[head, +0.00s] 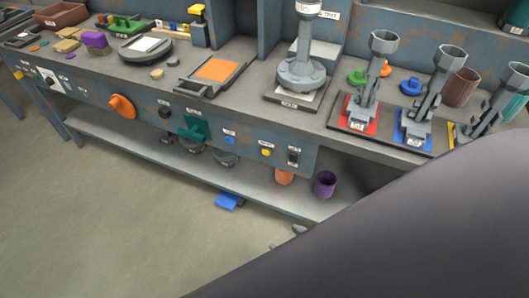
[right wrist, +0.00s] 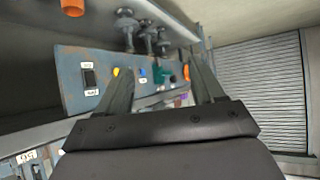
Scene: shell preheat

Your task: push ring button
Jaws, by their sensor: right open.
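The front panel of the bench carries a yellow button (head: 266,152) and a blue button (head: 231,140), each with a small label that I cannot read. In the right wrist view the yellow button (right wrist: 116,72) shows beside the left finger, and the blue button (right wrist: 142,72) shows between the fingers. I cannot tell which one is the ring button. My right gripper (head: 287,238) is mostly hidden behind my arm in the head view, below and in front of the panel. In the right wrist view, the right gripper (right wrist: 162,62) is open and empty, apart from the panel. My left gripper is not in view.
The panel also holds a black switch (head: 293,156), a teal handle (head: 194,129) and an orange knob (head: 122,106). A lower shelf below bears an orange cup (head: 284,177) and a purple cup (head: 325,184). A blue object (head: 229,201) lies below the shelf.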

